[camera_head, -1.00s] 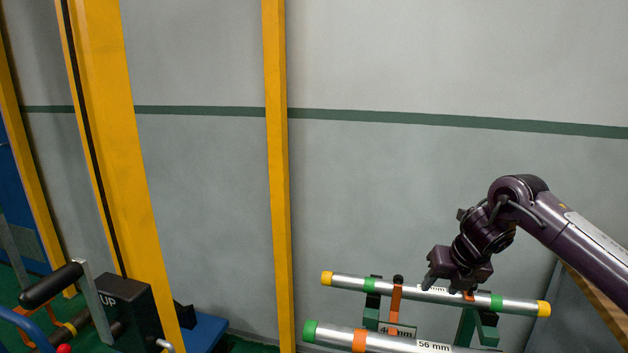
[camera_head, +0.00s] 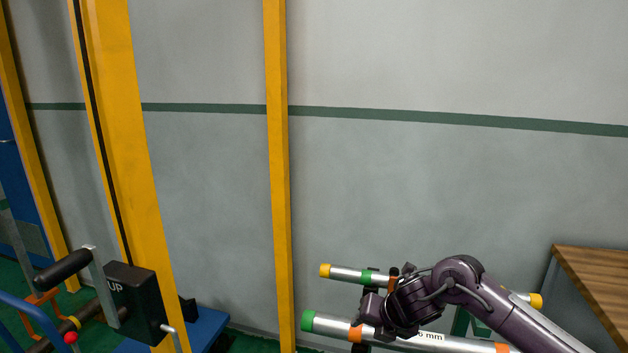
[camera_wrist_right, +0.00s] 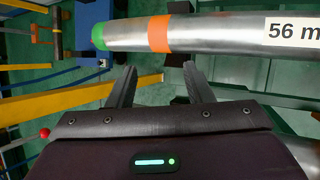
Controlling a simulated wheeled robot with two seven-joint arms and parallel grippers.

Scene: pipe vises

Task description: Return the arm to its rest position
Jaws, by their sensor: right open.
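My right arm comes in from the lower right of the head view, bent, with its dark wrist low over the pipes. My right gripper (camera_wrist_right: 160,85) shows in the right wrist view with its two black fingers apart and nothing between them. A silver pipe with a green end and an orange band (camera_wrist_right: 215,35) lies just beyond the fingertips there, labelled "56 m…". In the head view this near pipe (camera_head: 335,325) is partly covered by my arm. The far pipe with yellow ends (camera_head: 345,272) lies behind it, its middle hidden by my arm. My left gripper is not in view.
A wooden-topped table (camera_head: 598,280) stands at the right. Yellow posts (camera_head: 277,170) rise in front of the grey wall. At the lower left is a black box marked "UP" (camera_head: 138,305) with a black-handled lever. The space above the pipes is clear.

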